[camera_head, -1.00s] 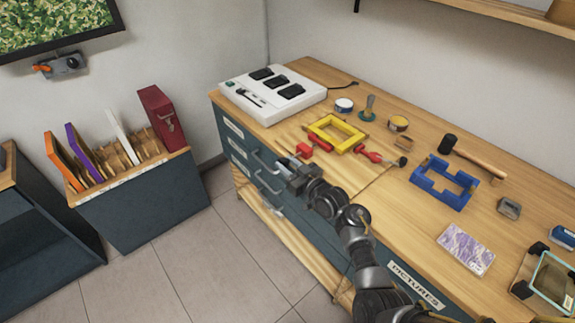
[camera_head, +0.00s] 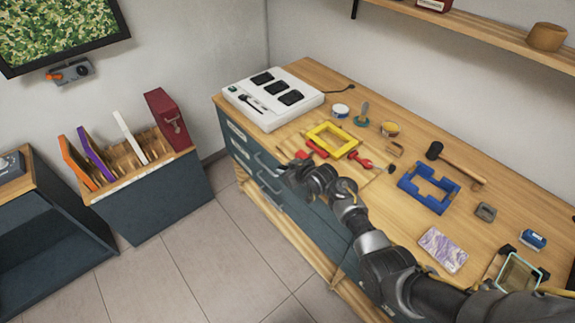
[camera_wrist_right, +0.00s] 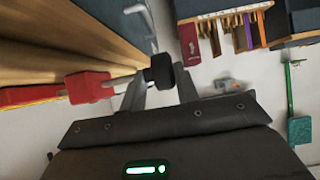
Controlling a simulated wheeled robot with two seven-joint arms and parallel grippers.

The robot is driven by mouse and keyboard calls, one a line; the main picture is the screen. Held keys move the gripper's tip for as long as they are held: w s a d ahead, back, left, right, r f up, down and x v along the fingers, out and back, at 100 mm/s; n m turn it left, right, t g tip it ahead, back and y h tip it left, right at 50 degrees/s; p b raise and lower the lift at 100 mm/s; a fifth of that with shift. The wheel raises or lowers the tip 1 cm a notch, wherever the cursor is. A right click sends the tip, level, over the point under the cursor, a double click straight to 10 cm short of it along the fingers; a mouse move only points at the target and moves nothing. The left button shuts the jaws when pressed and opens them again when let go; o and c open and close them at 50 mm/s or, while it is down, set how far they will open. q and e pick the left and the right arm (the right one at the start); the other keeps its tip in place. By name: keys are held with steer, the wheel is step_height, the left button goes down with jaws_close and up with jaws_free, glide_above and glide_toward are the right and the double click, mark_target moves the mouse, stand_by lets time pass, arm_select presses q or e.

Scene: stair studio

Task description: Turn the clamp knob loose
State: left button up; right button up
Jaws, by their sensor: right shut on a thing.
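A red clamp (camera_head: 317,149) lies at the front edge of the wooden workbench, beside a yellow frame (camera_head: 332,140). In the right wrist view, its red end block (camera_wrist_right: 88,87) carries a metal rod that ends in a black knob (camera_wrist_right: 159,68). My right gripper (camera_wrist_right: 160,78) is shut on this knob, with one finger on each side of it. In the head view the right gripper (camera_head: 284,168) is at the bench's front edge, and the knob is hidden there. My left gripper is not in view.
A second red tool (camera_head: 360,163) lies right of the yellow frame. A blue frame (camera_head: 428,188), a mallet (camera_head: 455,165) and a white device (camera_head: 273,98) are also on the bench. Drawer handles (camera_head: 271,184) stick out below the gripper. The floor (camera_head: 190,260) in front is clear.

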steer(key=shift+s+a+f+g, duration=0.3)
steer(key=shift+s+a+f, duration=0.05)
steer(key=shift+s+a, duration=0.1)
steer(key=o, duration=0.7)
steer(key=shift+o, duration=0.4)
steer(key=shift+w+r, duration=0.1)
steer(key=shift+r, duration=0.05)
steer(key=shift+w+d+r, duration=0.15)
steer(key=shift+w+r, duration=0.05)
steer(key=shift+d, duration=0.1)
steer(key=v, duration=1)
steer(key=shift+s+r, duration=0.2)
steer(key=shift+s, duration=0.15)
